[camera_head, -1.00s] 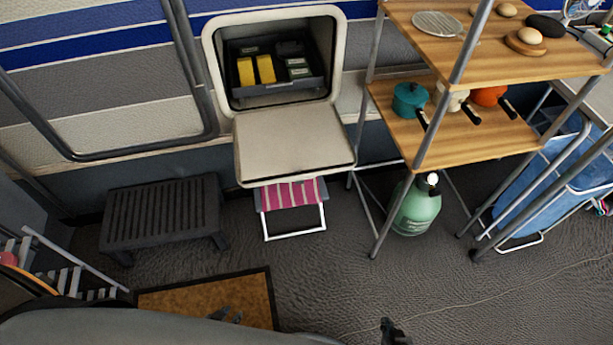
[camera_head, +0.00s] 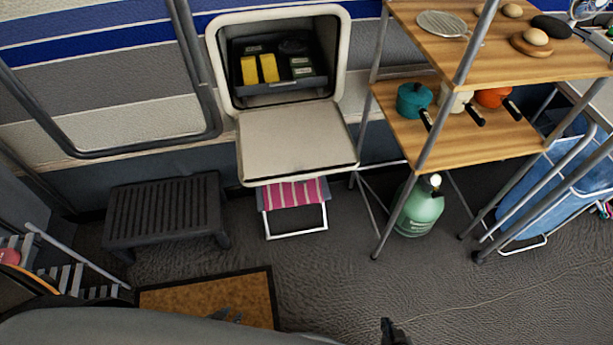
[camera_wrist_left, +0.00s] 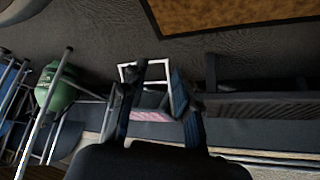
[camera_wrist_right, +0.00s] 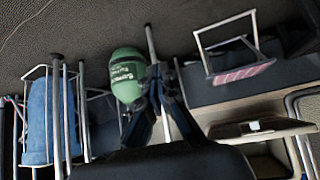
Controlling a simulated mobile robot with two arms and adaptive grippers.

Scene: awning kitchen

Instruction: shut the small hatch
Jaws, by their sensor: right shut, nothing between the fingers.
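The small hatch (camera_head: 297,140) is a beige flap in the trailer wall, hinged at its lower edge. It hangs open, folded down and outward. Behind it is a white-framed opening (camera_head: 341,60) with a dark tray (camera_head: 285,86) holding yellow and dark boxes. The flap's edge also seems to show in the right wrist view (camera_wrist_right: 285,132). My right gripper (camera_wrist_right: 158,76) is shut and empty, low in front of the hatch. Neither touches the flap.
A pink-striped folding stool (camera_head: 294,195) stands below the flap. A black step (camera_head: 165,212) is to its left. A wooden shelf rack (camera_head: 455,130) and a green gas bottle (camera_head: 419,210) stand right. A brown mat (camera_head: 180,300) lies in front. The floor between is clear.

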